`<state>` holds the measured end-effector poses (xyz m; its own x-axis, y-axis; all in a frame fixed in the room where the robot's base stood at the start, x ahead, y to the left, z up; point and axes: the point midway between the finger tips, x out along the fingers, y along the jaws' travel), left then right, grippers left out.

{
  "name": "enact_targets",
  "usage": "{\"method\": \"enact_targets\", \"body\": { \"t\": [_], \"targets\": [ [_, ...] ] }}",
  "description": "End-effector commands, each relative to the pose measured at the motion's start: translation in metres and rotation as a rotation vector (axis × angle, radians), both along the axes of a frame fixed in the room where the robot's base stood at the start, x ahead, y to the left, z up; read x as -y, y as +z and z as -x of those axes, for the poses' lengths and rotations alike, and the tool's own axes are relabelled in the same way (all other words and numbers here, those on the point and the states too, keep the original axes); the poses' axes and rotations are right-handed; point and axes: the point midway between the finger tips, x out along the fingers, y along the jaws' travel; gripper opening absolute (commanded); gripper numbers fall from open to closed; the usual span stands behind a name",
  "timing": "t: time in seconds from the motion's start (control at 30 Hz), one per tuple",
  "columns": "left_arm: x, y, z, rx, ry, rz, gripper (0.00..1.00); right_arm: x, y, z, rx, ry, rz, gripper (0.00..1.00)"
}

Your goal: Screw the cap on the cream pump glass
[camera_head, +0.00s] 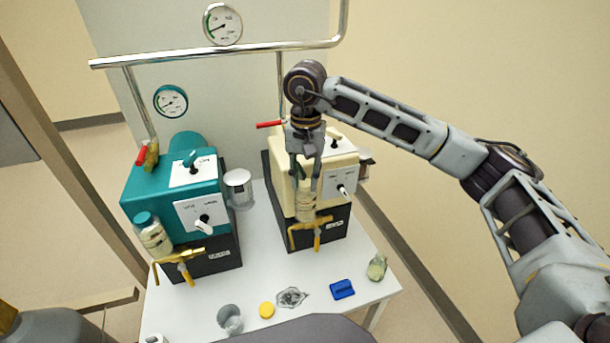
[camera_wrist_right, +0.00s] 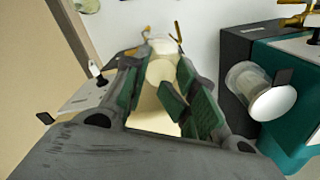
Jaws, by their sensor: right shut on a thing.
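The cream pump (camera_head: 325,165) stands on the right of the white table, on a dark base. Its glass (camera_head: 305,207) is upright at the pump's front left, above a brass valve. My right gripper (camera_head: 306,180) points down over this glass, its fingers shut on a cream cap. In the right wrist view the cap (camera_wrist_right: 159,72) is between the green finger pads, with the pale glass (camera_wrist_right: 164,46) just beyond it. The cap is at the glass's mouth; whether it is seated or threaded I cannot tell. My left gripper is not in view.
The teal pump (camera_head: 155,188) stands at left, with a teal-capped glass (camera_head: 153,235). Along the front lie a grey cup (camera_head: 230,319), yellow disc (camera_head: 267,310), crumpled item (camera_head: 292,297), blue block (camera_head: 342,289) and small bottle (camera_head: 377,267).

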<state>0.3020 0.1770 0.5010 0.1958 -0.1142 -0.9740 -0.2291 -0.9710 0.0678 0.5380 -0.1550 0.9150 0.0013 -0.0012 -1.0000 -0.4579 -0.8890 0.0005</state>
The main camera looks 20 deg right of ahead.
Motion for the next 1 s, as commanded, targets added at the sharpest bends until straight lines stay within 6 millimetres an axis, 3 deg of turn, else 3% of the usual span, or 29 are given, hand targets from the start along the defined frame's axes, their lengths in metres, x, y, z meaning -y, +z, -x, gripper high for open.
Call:
{"method": "enact_targets", "body": {
  "t": [0.37, 0.4, 0.63, 1.0],
  "targets": [
    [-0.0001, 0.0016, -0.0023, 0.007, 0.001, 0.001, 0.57, 0.0031, -0.0061, 0.0007, -0.012, -0.064, 0.010, 0.00],
    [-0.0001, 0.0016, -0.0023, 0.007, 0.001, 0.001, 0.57, 0.0031, -0.0061, 0.0007, -0.012, -0.064, 0.010, 0.27],
    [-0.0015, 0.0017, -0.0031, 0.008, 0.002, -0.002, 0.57, 0.0023, -0.0052, -0.0002, -0.008, -0.062, 0.007, 0.56],
    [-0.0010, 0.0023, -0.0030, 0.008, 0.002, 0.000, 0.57, 0.0004, -0.0014, -0.0023, 0.003, -0.061, -0.002, 0.56]
  ]
}}
